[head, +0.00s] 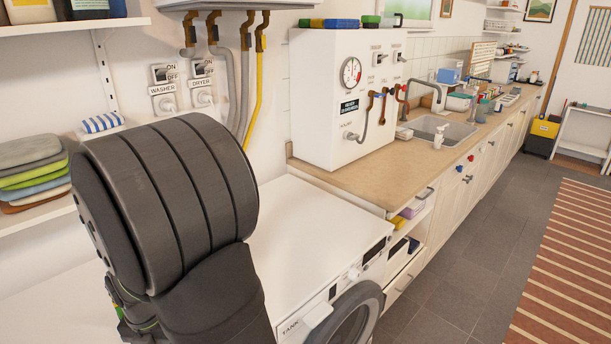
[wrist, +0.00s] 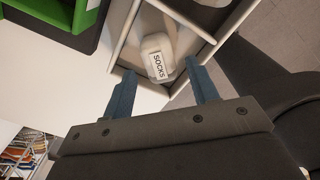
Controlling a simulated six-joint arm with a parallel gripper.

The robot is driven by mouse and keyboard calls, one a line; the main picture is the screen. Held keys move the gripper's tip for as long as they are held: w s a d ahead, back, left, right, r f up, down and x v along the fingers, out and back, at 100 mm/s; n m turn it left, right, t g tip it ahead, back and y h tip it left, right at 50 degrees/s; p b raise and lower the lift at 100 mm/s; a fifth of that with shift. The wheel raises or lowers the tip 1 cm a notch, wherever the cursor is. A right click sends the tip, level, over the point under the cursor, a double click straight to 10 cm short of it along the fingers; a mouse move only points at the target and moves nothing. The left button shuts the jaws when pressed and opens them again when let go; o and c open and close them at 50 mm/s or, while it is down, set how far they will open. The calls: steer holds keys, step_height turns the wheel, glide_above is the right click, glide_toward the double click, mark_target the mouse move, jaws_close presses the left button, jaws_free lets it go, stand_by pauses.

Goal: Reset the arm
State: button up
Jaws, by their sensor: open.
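My gripper (wrist: 163,90) shows in the wrist view with its two blue-grey fingers spread apart and nothing between them. Beyond the fingertips is a white container labelled SOCKS (wrist: 157,58), inside a white-framed drawer or compartment (wrist: 122,38). I cannot tell whether a fingertip touches the compartment's edge. In the head view my dark arm fills the lower left and the gripper is not visible there.
A white washing machine (head: 318,225) stands beside my arm in the head view. A white box with a gauge (head: 325,110) sits on the wooden counter (head: 375,175). A green-edged tray (wrist: 62,20) is at the upper left of the wrist view.

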steer(key=shift+r, duration=0.4)
steer(key=shift+f, duration=0.1)
